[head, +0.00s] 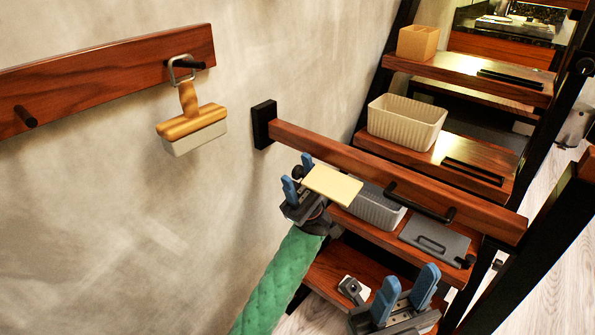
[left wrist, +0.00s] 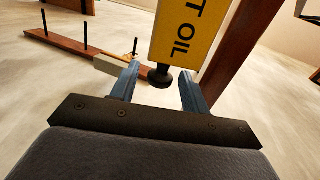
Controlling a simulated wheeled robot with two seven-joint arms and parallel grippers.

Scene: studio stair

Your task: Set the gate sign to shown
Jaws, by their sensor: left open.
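The gate sign (head: 332,185) is a pale yellow plate at the wooden gate bar (head: 400,181), seen nearly flat in the head view. In the left wrist view the sign (left wrist: 186,32) is yellow with black letters ending in "T OIL". A dark round knob (left wrist: 160,76) sits at its near end. My left gripper (head: 298,177) is open at the sign's left end. In the wrist view its fingers (left wrist: 159,72) stand on either side of the knob, with gaps showing. My right gripper (head: 405,293) is open and empty at the bottom, below the gate.
A black handle (head: 420,205) is on the gate bar. Stair treads behind hold a white ribbed bin (head: 406,122), a grey bin (head: 368,208) and a wooden box (head: 417,43). A brush (head: 190,120) hangs from a wall rail (head: 110,75) at left. Bare wall lies between.

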